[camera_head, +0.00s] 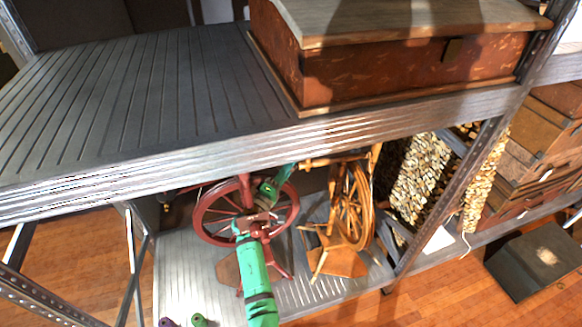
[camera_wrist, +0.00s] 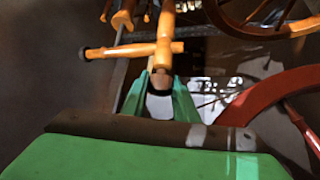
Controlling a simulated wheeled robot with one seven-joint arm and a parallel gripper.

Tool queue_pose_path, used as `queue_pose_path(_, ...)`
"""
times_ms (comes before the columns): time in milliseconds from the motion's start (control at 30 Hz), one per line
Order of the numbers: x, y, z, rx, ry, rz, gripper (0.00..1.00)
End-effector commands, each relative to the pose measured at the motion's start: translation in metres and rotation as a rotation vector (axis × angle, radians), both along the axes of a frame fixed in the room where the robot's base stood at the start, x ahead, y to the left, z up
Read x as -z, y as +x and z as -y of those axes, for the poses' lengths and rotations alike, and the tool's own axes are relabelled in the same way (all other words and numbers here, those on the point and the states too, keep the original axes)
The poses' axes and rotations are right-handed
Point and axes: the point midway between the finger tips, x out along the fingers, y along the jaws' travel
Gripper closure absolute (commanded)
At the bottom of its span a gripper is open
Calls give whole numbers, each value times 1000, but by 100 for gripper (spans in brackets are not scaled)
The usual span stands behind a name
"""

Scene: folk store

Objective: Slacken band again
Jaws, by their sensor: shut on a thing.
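In the wrist view my gripper (camera_wrist: 161,82) has its two green fingers closed around a small brown wooden knob (camera_wrist: 161,78). The knob is at the near end of an orange turned wooden post (camera_wrist: 165,28) with a crossbar (camera_wrist: 128,50). In the head view the orange spinning wheel (camera_head: 351,205) stands right of a dark red spinning wheel (camera_head: 203,216). My green arm passes in front of the red wheel, and my gripper (camera_head: 286,173) is beside the orange wheel's upper left part. A band cannot be made out in either view.
The red wheel's rim (camera_wrist: 268,90) curves close to the right of my fingers. Above is a grey metal shelf (camera_head: 130,95) bearing a brown wooden chest (camera_head: 400,72). A shelf upright (camera_head: 455,190) stands right of the orange wheel. Bare lower shelf (camera_head: 185,275) shows at left.

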Motion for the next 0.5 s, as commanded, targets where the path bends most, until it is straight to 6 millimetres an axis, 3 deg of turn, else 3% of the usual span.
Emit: queue_pose_path(500,-1,1,2,-1,-26,-114,96)
